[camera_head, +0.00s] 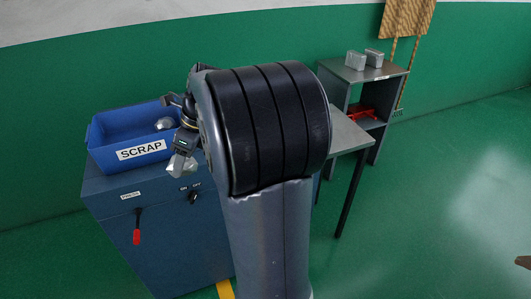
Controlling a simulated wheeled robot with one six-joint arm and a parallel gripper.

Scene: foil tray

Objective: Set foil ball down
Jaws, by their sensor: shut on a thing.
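My gripper (180,163) points down just in front of the right part of the blue SCRAP bin, over the front of the blue cabinet top. It is shut on a small silvery foil ball (189,169), partly hidden by the fingers. The blue bin (105,155) stands on the cabinet and carries a white SCRAP label. Another shiny silvery lump (165,123) shows inside the bin. My arm hides what lies right of the gripper.
The blue cabinet (165,240) has a red-handled lever (137,236) and an ON/OFF switch on its front. Behind my arm stand a grey table (348,136) and a shelf unit (382,72) with two grey blocks on top. Green floor is open at the right.

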